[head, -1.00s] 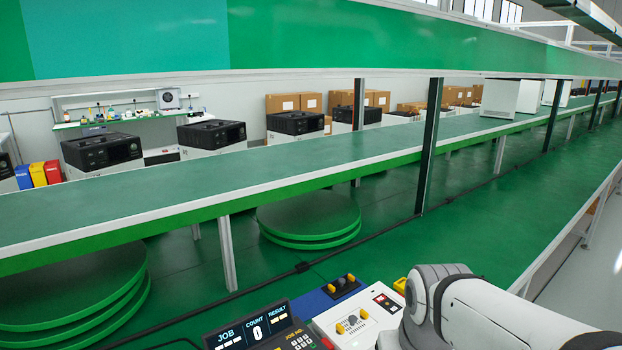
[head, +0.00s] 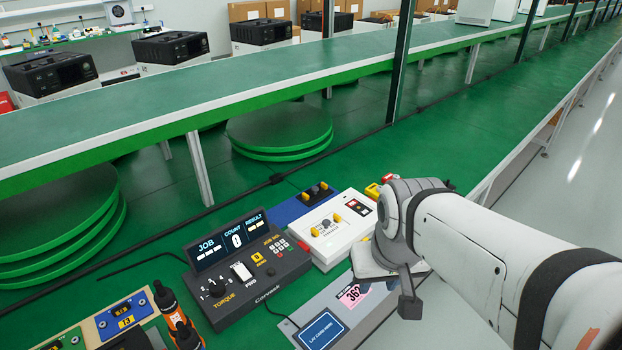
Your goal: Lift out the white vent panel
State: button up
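I cannot make out a white vent panel for certain in this view. My gripper (head: 392,290) is at the end of my white and grey arm, low at the right of centre over the workbench. One dark grey finger shows, pointing down; the rest is hidden or too small to read. I cannot tell whether it is open or shut. A pale plate-like part (head: 366,262) shows just left of the gripper; what it is, and whether it touches the gripper, is unclear.
On the bench are a black torque controller (head: 246,266), a white box with yellow knobs (head: 333,229), a grey mat (head: 312,301) and an orange-black screwdriver (head: 177,318). Behind runs a green conveyor (head: 200,100) with black units (head: 172,46) beyond it. Green turntables (head: 280,130) stand below.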

aim_at(327, 227)
jog(key=u, duration=3.25)
jog(key=k, duration=1.35)
jog(key=z, duration=2.05)
jog(key=i, duration=1)
jog(key=u, duration=0.05)
